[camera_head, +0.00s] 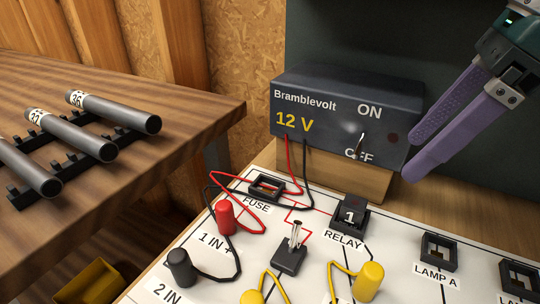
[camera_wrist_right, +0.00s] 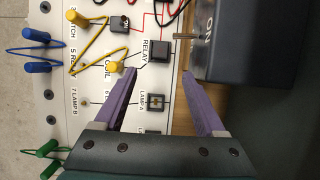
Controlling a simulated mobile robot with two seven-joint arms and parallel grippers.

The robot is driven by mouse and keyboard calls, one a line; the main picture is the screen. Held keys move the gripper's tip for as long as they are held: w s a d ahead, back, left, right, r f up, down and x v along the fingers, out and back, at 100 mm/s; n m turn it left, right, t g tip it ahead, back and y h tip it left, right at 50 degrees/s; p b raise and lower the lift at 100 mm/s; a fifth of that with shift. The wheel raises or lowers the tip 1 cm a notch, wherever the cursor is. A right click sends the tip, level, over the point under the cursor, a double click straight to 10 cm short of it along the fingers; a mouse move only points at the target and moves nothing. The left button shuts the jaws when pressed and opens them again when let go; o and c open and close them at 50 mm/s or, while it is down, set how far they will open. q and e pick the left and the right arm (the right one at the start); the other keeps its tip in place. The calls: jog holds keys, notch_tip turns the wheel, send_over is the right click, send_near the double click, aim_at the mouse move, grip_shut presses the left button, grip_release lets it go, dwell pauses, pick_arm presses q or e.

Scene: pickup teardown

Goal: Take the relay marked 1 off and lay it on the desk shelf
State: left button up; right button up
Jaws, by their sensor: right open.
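The relay marked 1 (camera_head: 350,215) is a small black block seated at the RELAY label on the white circuit board (camera_head: 397,264). It also shows in the right wrist view (camera_wrist_right: 160,50), beyond the fingertips. My right gripper (camera_head: 408,158) has purple fingers, open and empty, in front of the power box at its right end, up and to the right of the relay. In the right wrist view its fingers (camera_wrist_right: 158,72) stand apart with nothing between them. My left gripper is not in view. I cannot pick out the desk shelf for certain.
The dark Bramblevolt 12 V box (camera_head: 335,120) with a switch lever (camera_head: 361,143) stands behind the board. Red and black wires, a red plug (camera_head: 225,217) and yellow plugs (camera_head: 368,281) lie near the relay. A wooden desk (camera_head: 190,98) at left holds numbered grey tubes (camera_head: 112,112) on black racks.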

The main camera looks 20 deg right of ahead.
jog(key=b, duration=0.3)
send_over(361, 204)
jog(key=s+d, duration=0.1)
jog(key=s, duration=0.1)
notch_tip(361, 204, down, 6)
jog(key=shift+w+r, duration=0.1)
jog(key=x, duration=0.1)
jog(key=b+x, duration=0.2)
jog(key=x, duration=0.1)
jog(key=shift+d, duration=0.3)
jog(key=shift+w+a+f+b, duration=0.1)
jog(key=shift+a+f+b, duration=0.05)
jog(key=shift+f+b, duration=0.3)
grip_shut()
